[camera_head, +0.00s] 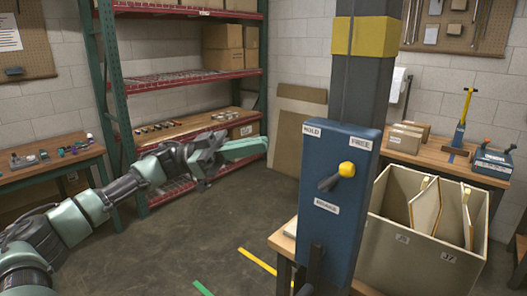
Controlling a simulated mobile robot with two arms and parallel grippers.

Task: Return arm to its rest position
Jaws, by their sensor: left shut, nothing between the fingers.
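My left arm comes in from the lower left and reaches toward the middle of the picture. Its left gripper (250,148) is shut and empty, held in the air in front of the shelving. No task object is in its fingers. A blue control box (322,225) on a dark post stands to the right of the gripper, apart from it. The box has labels that seem to read HOLD and FREE, and a yellow-knobbed lever (342,172). My right gripper is not in view.
A red and green shelving rack (185,78) holds cardboard boxes and small parts. A wooden bench (50,172) with small items stands at left. A large bin (412,250) with boards inside and a workbench (440,152) stand at right. The floor (190,245) between is clear.

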